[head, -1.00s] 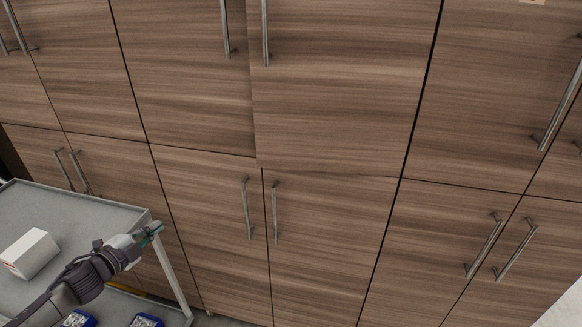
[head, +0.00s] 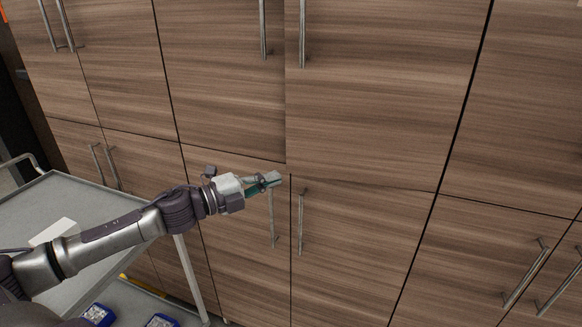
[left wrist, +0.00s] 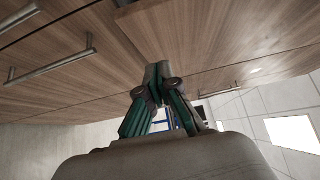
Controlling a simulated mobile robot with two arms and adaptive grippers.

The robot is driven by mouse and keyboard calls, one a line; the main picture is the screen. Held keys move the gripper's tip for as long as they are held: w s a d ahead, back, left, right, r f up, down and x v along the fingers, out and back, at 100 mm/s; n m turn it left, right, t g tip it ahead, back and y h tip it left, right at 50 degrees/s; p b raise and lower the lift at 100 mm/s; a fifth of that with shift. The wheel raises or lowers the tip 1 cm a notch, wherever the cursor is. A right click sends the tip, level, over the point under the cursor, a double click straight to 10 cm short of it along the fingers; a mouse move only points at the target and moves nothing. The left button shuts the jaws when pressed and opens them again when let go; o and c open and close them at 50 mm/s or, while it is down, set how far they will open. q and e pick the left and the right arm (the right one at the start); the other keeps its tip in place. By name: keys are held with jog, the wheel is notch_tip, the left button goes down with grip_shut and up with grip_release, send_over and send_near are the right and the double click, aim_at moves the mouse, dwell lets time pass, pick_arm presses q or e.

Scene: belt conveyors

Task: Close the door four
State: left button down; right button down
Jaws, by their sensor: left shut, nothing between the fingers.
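Wood-grain cabinet doors fill the head view, and I can read no number on any of them. The upper middle-right door (head: 385,90) seems to stand slightly proud of its neighbours, its lower left corner overlapping the seam. The upper door left of it (head: 222,90) looks flush. My left gripper (head: 272,180) is shut and empty, in front of the seam below these upper doors. In the left wrist view its closed fingers (left wrist: 155,78) point toward the cabinet, and a panel edge juts out above them. Contact cannot be told. My right gripper is not in view.
A grey cart (head: 75,190) stands at the left under my left arm, with a white box (head: 55,232) on top and blue items (head: 98,314) below. Bar handles (head: 301,225) stick out from the doors. The space before the right-hand doors looks clear.

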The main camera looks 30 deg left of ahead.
aim_at(304, 161)
pick_arm(q)
jog(key=shift+w+d+p, duration=0.2)
jog(key=shift+w+p, duration=1.15)
jog(key=shift+w, duration=2.55)
